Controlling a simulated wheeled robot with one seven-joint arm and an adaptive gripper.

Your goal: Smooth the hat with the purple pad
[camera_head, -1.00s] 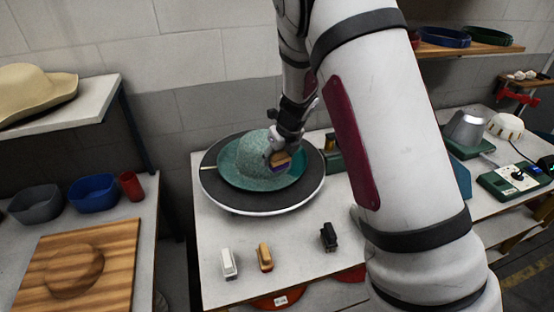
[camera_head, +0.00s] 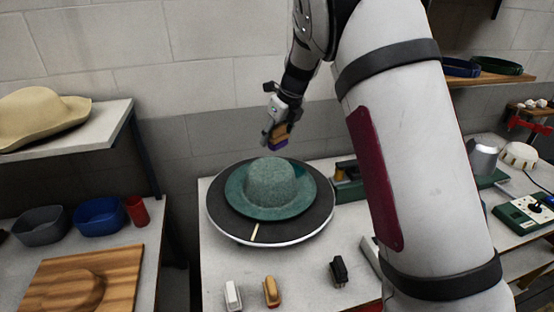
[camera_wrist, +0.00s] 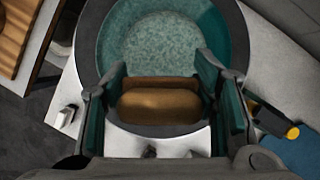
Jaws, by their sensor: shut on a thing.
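The teal felt hat (camera_head: 275,183) sits brim down on the round dark turntable (camera_head: 222,216) on the white table; its crown is speckled. It also shows below my gripper in the wrist view (camera_wrist: 150,40). My gripper (camera_head: 275,138) is raised above the hat, near the wall side, apart from it. It is shut on the purple pad (camera_head: 281,144), which has a tan wooden handle and a purple underside. In the wrist view the wooden back of the pad (camera_wrist: 158,105) lies between the two fingers; its purple face is hidden there.
A white brush (camera_head: 233,296), a tan brush (camera_head: 271,291) and a black brush (camera_head: 338,271) stand at the table's front. A green device (camera_head: 350,185) is right of the turntable. My arm fills the right middle. A straw hat (camera_head: 45,118) lies on the left shelf.

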